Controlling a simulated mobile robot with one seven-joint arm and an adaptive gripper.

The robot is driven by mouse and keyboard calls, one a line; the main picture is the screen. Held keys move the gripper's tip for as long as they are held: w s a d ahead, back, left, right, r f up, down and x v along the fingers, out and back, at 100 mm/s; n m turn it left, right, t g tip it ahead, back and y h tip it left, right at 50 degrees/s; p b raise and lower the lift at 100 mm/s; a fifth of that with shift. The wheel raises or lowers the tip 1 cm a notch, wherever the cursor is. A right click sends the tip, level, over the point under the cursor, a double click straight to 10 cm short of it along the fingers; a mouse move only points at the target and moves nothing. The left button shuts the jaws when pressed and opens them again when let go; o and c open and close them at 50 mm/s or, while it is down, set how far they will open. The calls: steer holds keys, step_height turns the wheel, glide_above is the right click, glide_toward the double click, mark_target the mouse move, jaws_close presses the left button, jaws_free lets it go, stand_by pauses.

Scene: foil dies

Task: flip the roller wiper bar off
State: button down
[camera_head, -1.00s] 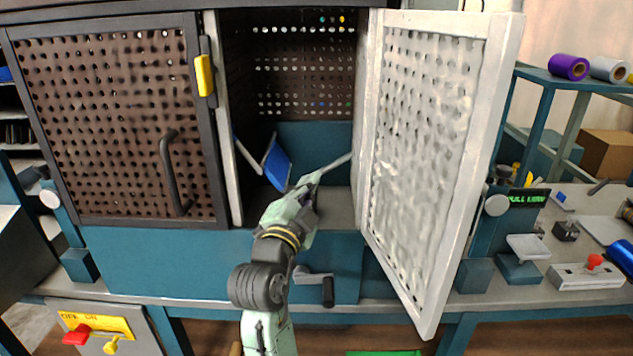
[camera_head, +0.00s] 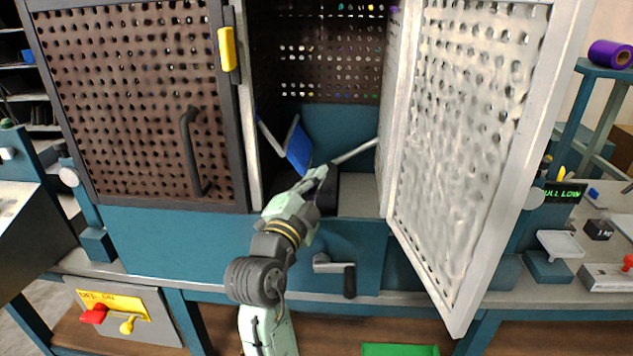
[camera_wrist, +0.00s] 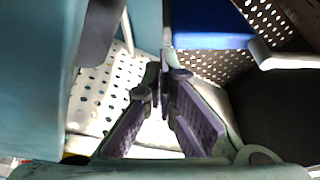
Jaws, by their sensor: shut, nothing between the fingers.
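My gripper (camera_head: 322,176) reaches into the open middle bay of the cabinet. In the wrist view its two dark fingers (camera_wrist: 166,75) are shut together at the tips, with nothing between them. A blue plate (camera_head: 299,149) with a pale grey edge stands tilted just left of and behind the gripper; a blue panel (camera_wrist: 212,28) also shows in the wrist view ahead of the fingertips. A pale grey bar (camera_head: 356,151) slants up to the right beyond the gripper. I cannot tell which of these is the roller wiper bar. The rollers are mostly hidden by my arm.
The white perforated door (camera_head: 470,140) stands open at right; the brown perforated door (camera_head: 140,105) is shut at left, with a yellow latch (camera_head: 227,48). A crank handle (camera_head: 347,275) sticks out below the bay. A switch panel (camera_head: 120,312) is at lower left.

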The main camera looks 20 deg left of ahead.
steer(key=shift+a+f+m+b, duration=0.15)
steer(key=shift+f+m+b, duration=0.1)
steer(key=shift+m+b, duration=0.1)
steer(key=m+b, duration=0.1)
steer(key=a+f+b, duration=0.1)
steer(key=b, duration=0.1)
steer(key=m+g+b, duration=0.1)
steer(key=shift+s+a+f+m, duration=0.2)
steer(key=shift+s+f+m, duration=0.05)
steer(key=shift+f+m, duration=0.1)
steer(key=m+b, duration=0.1)
steer(key=a+b, duration=0.1)
steer(key=b, duration=0.1)
steer(key=shift+s+a+f+m+g+h, duration=0.1)
steer(key=shift+s+f+m+g+h, duration=0.1)
steer(key=shift+m+g+h, duration=0.15)
steer(key=shift+s+a+m+g+b, duration=0.1)
steer(key=shift+a+m+g+b, duration=0.15)
steer(key=shift+a+m+b, duration=0.5)
steer(key=shift+d, duration=0.2)
